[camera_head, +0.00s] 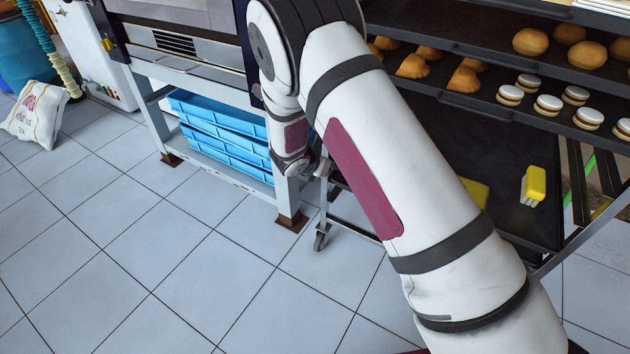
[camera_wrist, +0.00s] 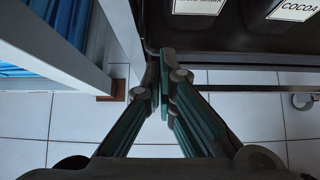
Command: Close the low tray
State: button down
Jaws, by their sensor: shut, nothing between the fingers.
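The low tray (camera_head: 490,150) is a dark, flat tray low in the rack, below the trays of baked goods in the head view. It juts out toward the front, and my arm hides its left part. In the wrist view a dark tray edge (camera_wrist: 235,57) runs across the top right; I cannot tell for certain that it is the same tray. My gripper (camera_wrist: 165,58) is shut and empty, its fingertips close to the left end of that edge. Whether they touch it is unclear. In the head view the fingers are hidden behind my arm.
Yellow-and-white blocks (camera_head: 534,186) lie on the low tray. Dark bins with labels, one reading COCOA (camera_wrist: 296,8), show above the edge. A metal stand (camera_head: 222,168) with blue crates (camera_head: 222,120) is close on the left. The tiled floor in front is clear.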

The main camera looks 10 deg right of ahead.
jog(key=shift+w+d, duration=0.8)
jog(key=shift+w, duration=0.2)
jog(key=shift+a, duration=0.1)
